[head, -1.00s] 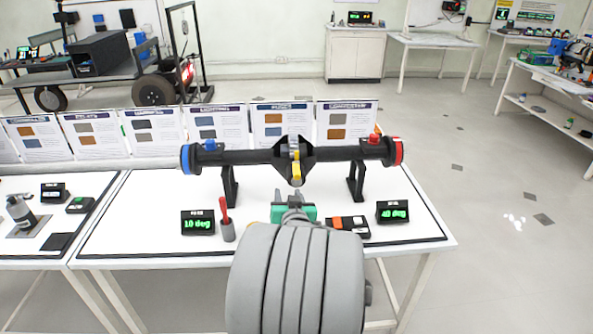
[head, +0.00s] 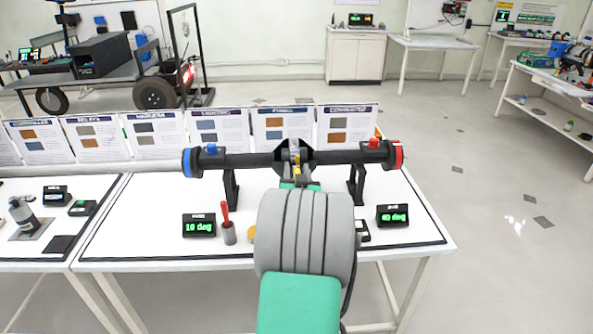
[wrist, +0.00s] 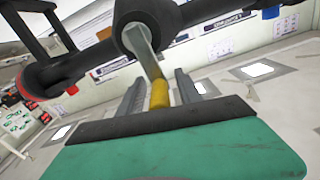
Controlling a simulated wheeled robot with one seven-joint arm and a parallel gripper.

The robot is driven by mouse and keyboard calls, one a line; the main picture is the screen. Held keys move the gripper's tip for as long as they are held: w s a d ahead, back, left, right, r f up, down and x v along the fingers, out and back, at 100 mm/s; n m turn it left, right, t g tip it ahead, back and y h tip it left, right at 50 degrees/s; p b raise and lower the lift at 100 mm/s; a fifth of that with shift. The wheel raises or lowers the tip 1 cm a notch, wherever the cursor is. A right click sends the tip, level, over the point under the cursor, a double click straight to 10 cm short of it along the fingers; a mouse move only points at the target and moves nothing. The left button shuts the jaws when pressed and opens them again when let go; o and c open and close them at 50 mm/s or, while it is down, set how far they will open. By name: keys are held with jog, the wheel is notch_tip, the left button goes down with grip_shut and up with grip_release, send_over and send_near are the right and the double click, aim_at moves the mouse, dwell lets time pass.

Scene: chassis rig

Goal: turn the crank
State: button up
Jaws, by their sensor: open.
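The crank is a grey lever (wrist: 146,50) with a yellow grip (wrist: 159,94), on the hub in the middle of a black axle (head: 245,160). In the head view the yellow grip (head: 297,170) shows just above my arm. My gripper (wrist: 158,90) is open, with one grey finger on each side of the yellow grip in the wrist view. I cannot tell whether a finger touches it. In the head view my arm hides most of the gripper (head: 297,180).
The axle rests on two black stands (head: 231,188) on a white table (head: 130,225). A "10 deg" display (head: 199,225), a cup with a red tool (head: 228,232) and a "40 deg" display (head: 392,216) stand in front. Printed cards (head: 282,130) line the back.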

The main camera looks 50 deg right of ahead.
grip_shut()
jog(key=shift+f, duration=0.1)
dwell(1.2)
